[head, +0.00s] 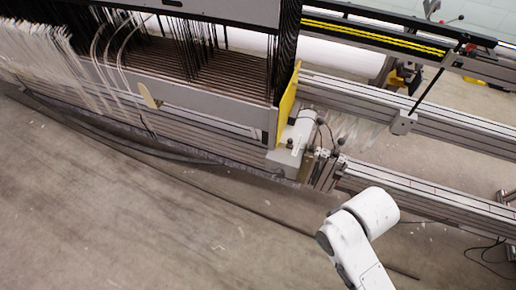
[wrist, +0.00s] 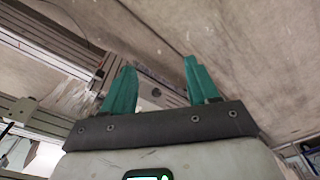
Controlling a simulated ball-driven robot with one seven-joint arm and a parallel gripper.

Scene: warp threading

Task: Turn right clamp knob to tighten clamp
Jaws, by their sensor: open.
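My gripper (wrist: 160,68) shows in the wrist view with two teal fingers spread apart and nothing between them. In the head view only my white arm shows at the lower right; the gripper itself is not visible there. A small clamp assembly (head: 322,160) sits at the corner of the machine frame, up and left of my arm. Small dark round knobs show there, one of them (head: 320,120) near the top. I cannot tell which is the right clamp knob, nor how tight it is.
The loom's dark warp threads (head: 205,60) and a yellow side plate (head: 287,102) stand left of the clamp. Aluminium rails (head: 430,200) run to the right. Black cables lie along the frame's foot. The concrete floor (head: 150,220) in front is mostly clear.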

